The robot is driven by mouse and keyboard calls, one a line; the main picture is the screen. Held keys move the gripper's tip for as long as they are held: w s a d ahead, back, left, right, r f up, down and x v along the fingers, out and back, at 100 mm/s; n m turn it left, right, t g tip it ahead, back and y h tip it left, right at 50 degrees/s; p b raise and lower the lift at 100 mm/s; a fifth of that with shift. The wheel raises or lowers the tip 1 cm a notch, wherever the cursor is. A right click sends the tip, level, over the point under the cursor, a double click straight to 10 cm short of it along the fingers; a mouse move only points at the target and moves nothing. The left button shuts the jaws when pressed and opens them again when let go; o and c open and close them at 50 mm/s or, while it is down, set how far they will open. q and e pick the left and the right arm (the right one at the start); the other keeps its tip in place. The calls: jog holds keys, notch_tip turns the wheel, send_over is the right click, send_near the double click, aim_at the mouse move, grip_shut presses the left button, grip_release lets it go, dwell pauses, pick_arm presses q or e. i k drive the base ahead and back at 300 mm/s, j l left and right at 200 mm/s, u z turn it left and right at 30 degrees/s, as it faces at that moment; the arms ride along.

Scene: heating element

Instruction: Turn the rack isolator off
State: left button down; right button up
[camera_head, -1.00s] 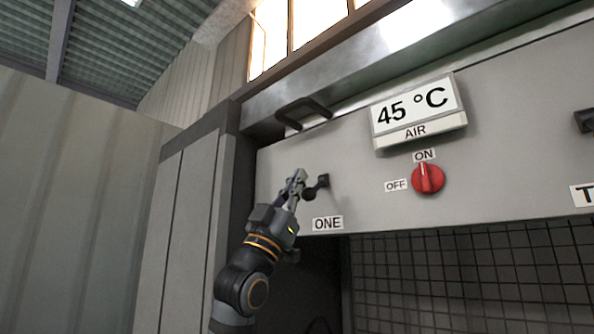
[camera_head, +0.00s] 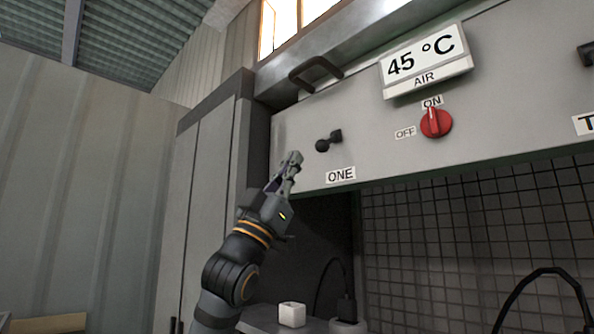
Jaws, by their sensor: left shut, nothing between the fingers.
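A red rotary knob (camera_head: 436,123) sits on the grey front panel (camera_head: 385,140), between an ON label (camera_head: 432,102) above it and an OFF label (camera_head: 405,132) to its left. Its raised grip stands about upright, towards ON. My right gripper is not in view.
A display reading 45 °C, AIR (camera_head: 426,62) hangs above the knob. A dark handle (camera_head: 316,73) is at the upper left of the panel. Below are a dark opening, a wire mesh (camera_head: 430,240), a white block (camera_head: 291,314) and a black cable loop (camera_head: 548,275).

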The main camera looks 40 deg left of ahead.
aim_at(436, 124)
jog(key=k+j, duration=0.15)
jog(key=k, duration=0.35)
jog(key=k+j, duration=0.15)
jog(key=k, duration=0.35)
